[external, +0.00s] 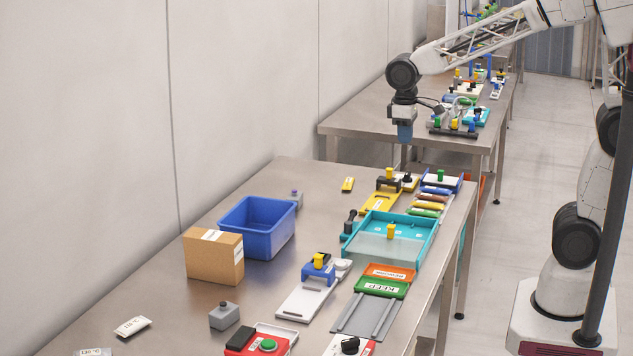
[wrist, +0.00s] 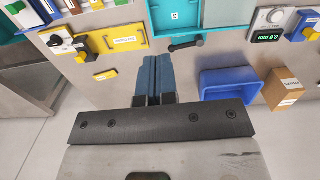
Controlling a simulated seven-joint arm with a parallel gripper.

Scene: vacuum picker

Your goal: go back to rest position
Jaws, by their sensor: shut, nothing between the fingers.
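My gripper (external: 404,132) hangs from my arm above the far end of the near metal table in the external view. It points down and is clear of the objects below it. In the wrist view my gripper (wrist: 154,60) shows its two blue fingers side by side, pressed together with nothing between them. No rest position is marked in either view.
The near metal table (external: 262,310) holds a blue bin (external: 257,228), a cardboard box (external: 213,256), a teal tray (external: 392,238) and several coloured fixtures. A second table (external: 352,122) with more fixtures stands behind. The air around my gripper is free.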

